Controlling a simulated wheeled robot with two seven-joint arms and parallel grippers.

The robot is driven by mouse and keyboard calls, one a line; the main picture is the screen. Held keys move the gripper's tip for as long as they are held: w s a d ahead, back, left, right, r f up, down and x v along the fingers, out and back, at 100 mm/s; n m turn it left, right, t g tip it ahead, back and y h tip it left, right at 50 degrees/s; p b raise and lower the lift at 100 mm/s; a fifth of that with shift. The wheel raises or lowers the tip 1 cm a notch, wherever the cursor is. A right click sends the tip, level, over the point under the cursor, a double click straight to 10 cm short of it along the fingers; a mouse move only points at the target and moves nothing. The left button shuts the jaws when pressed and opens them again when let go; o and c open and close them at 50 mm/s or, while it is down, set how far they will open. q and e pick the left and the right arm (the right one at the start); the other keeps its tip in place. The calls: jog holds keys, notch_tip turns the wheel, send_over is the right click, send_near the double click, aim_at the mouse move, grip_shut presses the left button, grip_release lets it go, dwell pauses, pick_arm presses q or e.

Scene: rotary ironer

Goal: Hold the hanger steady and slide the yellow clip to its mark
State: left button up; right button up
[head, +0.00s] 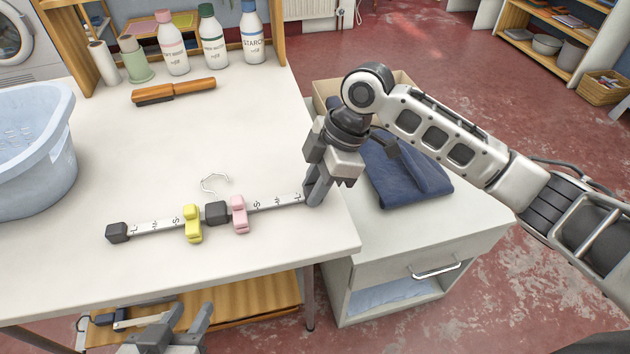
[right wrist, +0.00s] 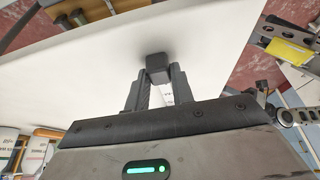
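The hanger is a flat white bar (head: 275,203) with size letters, lying on the table with a dark end cap (head: 117,232) at left, a dark middle block (head: 217,212) and a wire hook (head: 214,183). The yellow clip (head: 193,224) is on the bar just left of the block; a pink clip (head: 239,214) is just right of it. My right gripper (head: 316,194) is at the hanger's right end; in the right wrist view its fingers (right wrist: 160,84) close in on both sides of the end by the dark cap (right wrist: 158,63). My left gripper (head: 190,312) is open and empty, low before the table's front edge.
A blue basket (head: 35,150) stands on the table (head: 255,130) at left. A wooden brush (head: 173,91) and several bottles (head: 213,40) are at the back. A low cabinet (head: 400,245) with folded dark cloth (head: 405,172) stands at right. The table behind the hanger is clear.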

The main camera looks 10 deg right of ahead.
jog(key=shift+o, duration=0.9)
pick_arm(q)
jog(key=shift+r, duration=0.25)
pick_arm(e)
jog(key=shift+r, duration=0.1)
pick_arm(q)
jog(key=shift+r+p, duration=0.6)
jog(key=shift+p, duration=0.2)
pick_arm(e)
jog(key=shift+r, duration=0.25)
grip_shut()
pick_arm(q)
jog(key=shift+o, duration=0.4)
